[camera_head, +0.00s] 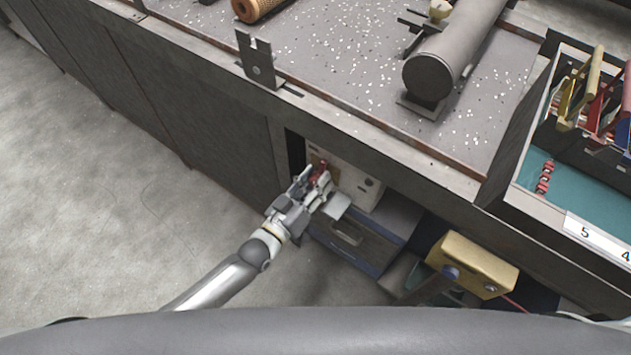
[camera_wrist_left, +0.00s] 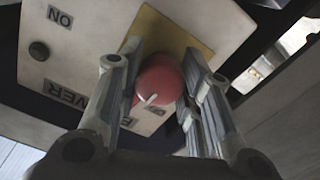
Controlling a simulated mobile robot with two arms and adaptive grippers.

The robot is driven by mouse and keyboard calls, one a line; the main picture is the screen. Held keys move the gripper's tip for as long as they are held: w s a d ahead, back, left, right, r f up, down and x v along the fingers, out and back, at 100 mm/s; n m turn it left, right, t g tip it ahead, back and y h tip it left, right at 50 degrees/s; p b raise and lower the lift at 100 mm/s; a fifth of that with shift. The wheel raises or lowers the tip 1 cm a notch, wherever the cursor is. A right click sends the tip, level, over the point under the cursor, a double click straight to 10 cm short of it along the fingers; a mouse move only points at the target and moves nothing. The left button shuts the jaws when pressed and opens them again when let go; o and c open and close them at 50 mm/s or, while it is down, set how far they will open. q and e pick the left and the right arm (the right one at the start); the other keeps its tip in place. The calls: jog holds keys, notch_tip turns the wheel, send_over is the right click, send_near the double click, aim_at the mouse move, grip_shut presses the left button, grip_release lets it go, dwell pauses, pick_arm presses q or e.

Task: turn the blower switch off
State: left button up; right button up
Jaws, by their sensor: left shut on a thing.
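The blower switch is a round red knob (camera_wrist_left: 160,80) on a yellow plate (camera_wrist_left: 172,32) on a pale control panel (camera_wrist_left: 95,30). A short white mark shows on the knob's face toward its lower edge in the left wrist view. In the head view the red knob is mostly hidden by my fingers, and the panel (camera_head: 362,184) sits under the bench edge. My left gripper (camera_head: 316,180) is shut on the knob, one finger on each side of it; the fingers also show in the left wrist view (camera_wrist_left: 158,92). My right gripper is out of view.
The speckled bench top (camera_head: 345,75) overhangs the panel. A dark drawer-like box (camera_head: 350,243) lies just below my left gripper. A yellow box (camera_head: 475,265) is lower right. A teal-lined tray (camera_head: 590,196) stands at the right. Open floor lies at the left.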

pick_arm(q)
jog(key=shift+o, duration=0.4)
jog(key=n, duration=0.3)
jog(key=shift+r+b, duration=0.1)
jog(key=shift+b, duration=0.2)
jog(key=shift+w+r+n, duration=0.15)
jog(key=shift+w+n, duration=0.05)
jog(key=shift+n, duration=0.2)
jog(key=o, duration=1)
jog(key=shift+c, duration=0.2)
jog(key=shift+a, duration=0.1)
jog(key=shift+s, duration=0.15)
jog(key=shift+s+a+f, duration=0.15)
jog(key=shift+s+f, duration=0.05)
jog(key=shift+f, duration=0.05)
jog(key=v, duration=1.1)
jog(key=shift+r, duration=0.15)
jog(key=shift+s+a, duration=0.1)
jog(key=shift+s, duration=0.05)
